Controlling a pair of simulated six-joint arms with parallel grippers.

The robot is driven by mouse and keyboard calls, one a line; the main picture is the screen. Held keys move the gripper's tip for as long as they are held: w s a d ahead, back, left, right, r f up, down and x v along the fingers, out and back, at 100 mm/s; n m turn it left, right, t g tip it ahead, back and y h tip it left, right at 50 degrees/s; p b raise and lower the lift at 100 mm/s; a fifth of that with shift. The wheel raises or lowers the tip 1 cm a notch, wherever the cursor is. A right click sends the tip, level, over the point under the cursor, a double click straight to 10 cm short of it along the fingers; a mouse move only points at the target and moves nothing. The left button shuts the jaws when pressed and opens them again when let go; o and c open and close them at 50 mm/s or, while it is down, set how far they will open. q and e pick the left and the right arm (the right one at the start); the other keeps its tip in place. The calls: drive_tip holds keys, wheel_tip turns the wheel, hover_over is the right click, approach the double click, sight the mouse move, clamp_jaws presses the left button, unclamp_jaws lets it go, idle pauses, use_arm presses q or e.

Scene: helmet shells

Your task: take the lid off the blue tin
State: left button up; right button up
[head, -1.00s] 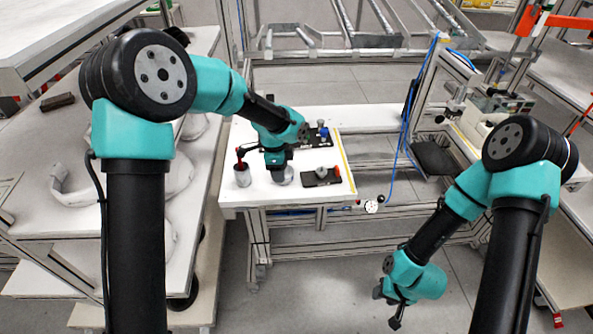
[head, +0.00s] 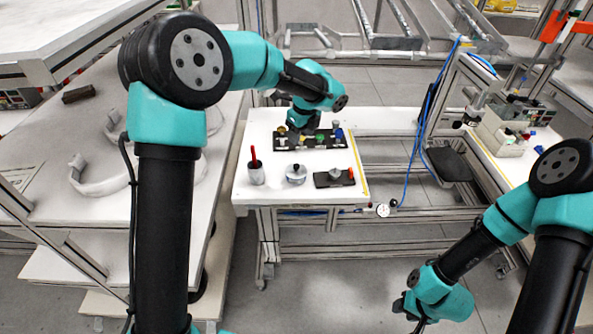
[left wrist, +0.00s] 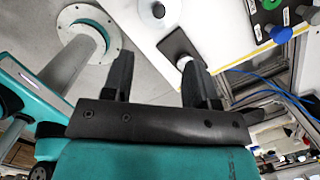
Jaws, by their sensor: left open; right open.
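A small blue item (head: 338,134) stands at the right end of a black tray (head: 272,141) at the back of the white table; it is too small to tell a lid from a tin. A blue piece also shows in the left wrist view (left wrist: 281,34), beside a green round top (left wrist: 270,4). My left gripper (head: 297,128) is over the tray's left part, left of the blue item, its tips partly hidden. In the left wrist view its two fingers (left wrist: 157,62) are apart with nothing between them. My right gripper (head: 413,312) hangs low over the floor, open, far from the table.
In front of the tray stand a grey cup (head: 257,176) with a red-handled thing, a silver round pot (head: 295,174) and a small black plate (head: 322,181) with a grey knob and a red piece. A blue cable (head: 411,165) hangs right of the table.

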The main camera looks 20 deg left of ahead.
use_arm(q)
hover_over(296, 165)
drive_tip(key=f, duration=0.9)
drive_tip(key=shift+d+f, duration=0.3)
drive_tip(key=shift+f, duration=0.05)
drive_tip(key=shift+w+a+f, duration=0.1)
drive_tip(key=shift+a+f, duration=0.05)
drive_tip(key=shift+f, duration=1.15)
drive_tip(key=shift+a+f, duration=0.15)
drive_tip(key=shift+f, duration=1.1)
drive_tip(key=shift+c, duration=0.4)
drive_tip(key=c, duration=0.9)
